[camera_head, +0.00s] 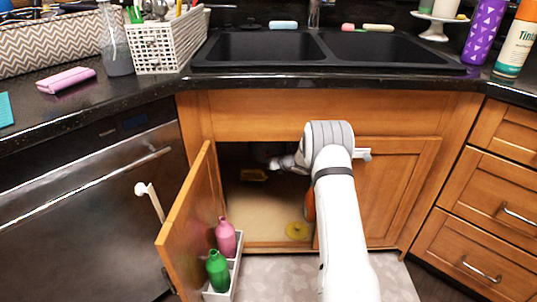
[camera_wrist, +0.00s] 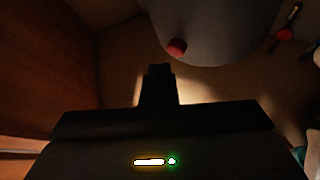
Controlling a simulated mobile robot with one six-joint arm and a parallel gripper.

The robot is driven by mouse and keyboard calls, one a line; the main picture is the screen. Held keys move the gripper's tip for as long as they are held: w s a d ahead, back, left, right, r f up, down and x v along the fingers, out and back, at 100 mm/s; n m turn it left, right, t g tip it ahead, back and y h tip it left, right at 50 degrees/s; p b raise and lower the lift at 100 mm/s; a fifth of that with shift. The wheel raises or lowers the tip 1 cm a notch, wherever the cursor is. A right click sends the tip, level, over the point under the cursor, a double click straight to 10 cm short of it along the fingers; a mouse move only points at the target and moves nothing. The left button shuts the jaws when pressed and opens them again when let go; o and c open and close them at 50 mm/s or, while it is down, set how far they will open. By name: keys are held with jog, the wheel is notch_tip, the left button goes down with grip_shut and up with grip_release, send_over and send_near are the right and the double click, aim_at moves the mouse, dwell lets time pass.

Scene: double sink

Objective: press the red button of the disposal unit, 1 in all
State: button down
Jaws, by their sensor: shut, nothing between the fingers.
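The disposal unit (camera_wrist: 220,22) is a rounded grey body at the top of the wrist view. Its small red button (camera_wrist: 177,46) sticks out near its lower left edge. My gripper (camera_wrist: 159,70) is dark and shut, with nothing in its fingers. The fingertips appear just below the button in the wrist picture, with a small gap between them in the image; the true distance is hard to tell. In the head view my white arm reaches into the cabinet under the sink. The disposal unit and button cannot be made out there.
A second red part (camera_wrist: 284,34) shows right of the unit. The left cabinet door (camera_head: 188,215) is open, its rack holding a pink bottle (camera_head: 226,238) and a green bottle (camera_head: 217,272). The right door (camera_head: 392,190) is closed.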

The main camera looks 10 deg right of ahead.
jog(key=shift+w, duration=0.15)
jog(key=shift+w+d, duration=0.1)
jog(key=shift+w, duration=0.2)
jog(key=shift+w, duration=0.45)
dwell(0.8)
jog(key=shift+f, duration=0.1)
jog(key=shift+s+b, duration=0.5)
jog(key=shift+s, duration=0.35)
jog(key=shift+s+a+b, duration=0.25)
jog(key=shift+s+b, duration=0.5)
jog(key=shift+s, duration=0.5)
jog(key=shift+s+a+b, duration=0.2)
jog(key=shift+s+b, duration=0.55)
jog(key=shift+s, duration=0.45)
